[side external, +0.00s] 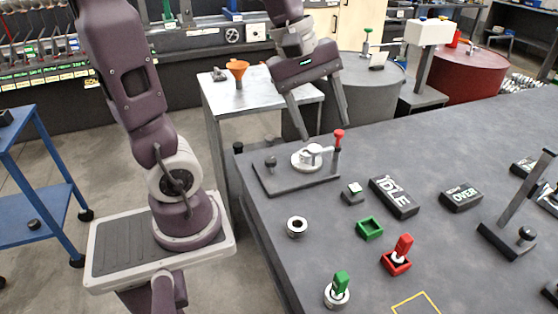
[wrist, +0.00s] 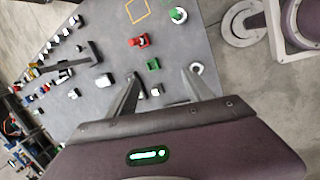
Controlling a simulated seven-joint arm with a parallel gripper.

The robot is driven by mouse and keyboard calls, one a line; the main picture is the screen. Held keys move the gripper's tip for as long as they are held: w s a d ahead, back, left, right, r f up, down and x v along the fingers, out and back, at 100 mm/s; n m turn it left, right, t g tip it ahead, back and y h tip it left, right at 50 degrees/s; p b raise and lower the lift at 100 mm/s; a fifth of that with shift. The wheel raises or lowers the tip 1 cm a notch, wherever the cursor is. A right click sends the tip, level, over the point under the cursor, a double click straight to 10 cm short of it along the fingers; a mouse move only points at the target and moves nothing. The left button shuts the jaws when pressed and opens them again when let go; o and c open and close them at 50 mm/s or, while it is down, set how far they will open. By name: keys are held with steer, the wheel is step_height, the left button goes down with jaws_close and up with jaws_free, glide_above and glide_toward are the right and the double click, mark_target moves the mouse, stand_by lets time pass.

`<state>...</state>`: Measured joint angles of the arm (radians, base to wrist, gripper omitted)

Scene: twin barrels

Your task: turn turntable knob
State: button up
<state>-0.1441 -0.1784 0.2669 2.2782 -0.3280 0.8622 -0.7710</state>
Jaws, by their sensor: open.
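The turntable is a pale disc (side external: 302,160) on a dark base plate (side external: 290,183) near the table's left corner. A pale crank arm crosses the disc to an upright post with a red knob (side external: 338,133) at its right. A black knob (side external: 270,161) stands at the plate's left end. My gripper (side external: 326,132) is open and empty, its fingers pointing down and appearing just above or behind the disc and red knob; the exact depth is unclear. In the wrist view my open fingers (wrist: 160,75) show, but I cannot make out the turntable there.
On the dark table are a black IDLE block (side external: 394,197), a small grey button box (side external: 353,193), a metal ring (side external: 297,227), a green square tray (side external: 369,228) and a red holder (side external: 396,263). A lever stand (side external: 509,235) rises at right. Barrels (side external: 470,73) stand behind.

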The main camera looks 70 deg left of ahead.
steer(key=w+a+f+n, duration=0.4)
steer(key=w+a+n, duration=0.15)
steer(key=n, duration=0.25)
steer(key=n+g+y, duration=0.2)
steer(key=n+g, duration=0.1)
steer(key=n, duration=2)
glide_above(271, 159)
step_height(271, 159, down, 21)
steer(key=shift+a+f, duration=0.1)
steer(key=shift+f, duration=0.05)
step_height(271, 159, down, 6)
steer(key=shift+s+r, duration=0.1)
steer(key=shift+r, duration=0.05)
steer(key=shift+f, duration=0.5)
jaws_close()
